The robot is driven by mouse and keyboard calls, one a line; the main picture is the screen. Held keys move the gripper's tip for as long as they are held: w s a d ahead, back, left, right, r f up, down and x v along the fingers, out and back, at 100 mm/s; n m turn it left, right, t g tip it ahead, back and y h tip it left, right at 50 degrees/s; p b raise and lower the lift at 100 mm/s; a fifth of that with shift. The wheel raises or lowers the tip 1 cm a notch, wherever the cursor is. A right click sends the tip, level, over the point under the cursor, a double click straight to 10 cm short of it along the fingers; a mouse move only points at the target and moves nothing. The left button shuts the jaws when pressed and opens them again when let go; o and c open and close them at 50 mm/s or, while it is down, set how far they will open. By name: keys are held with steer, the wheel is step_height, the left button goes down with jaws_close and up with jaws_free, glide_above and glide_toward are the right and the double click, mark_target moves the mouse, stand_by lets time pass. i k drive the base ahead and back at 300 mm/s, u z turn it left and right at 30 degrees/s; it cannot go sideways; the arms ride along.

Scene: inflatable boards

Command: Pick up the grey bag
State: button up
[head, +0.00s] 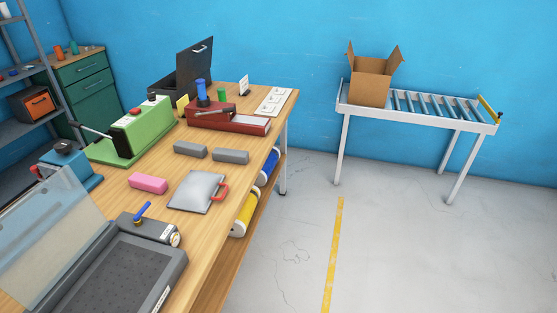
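A flat grey bag (197,190) lies on the wooden workbench (213,245), close to its right edge. A red handle-like piece (219,193) sits at the bag's right side. I cannot tell whether it is fixed to the bag. My gripper is not in view.
Two grey blocks (190,149) (230,156) lie behind the bag and a pink block (148,182) to its left. A grey machine (115,265) with a raised clear lid stands in front. Green (130,125) and red (225,117) devices stand behind. The floor at right is open, before a roller conveyor (420,116).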

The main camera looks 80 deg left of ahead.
mark_target(196, 193)
steer(key=u, duration=2.8)
steer(key=i, duration=1.8)
steer(key=u, duration=1.25)
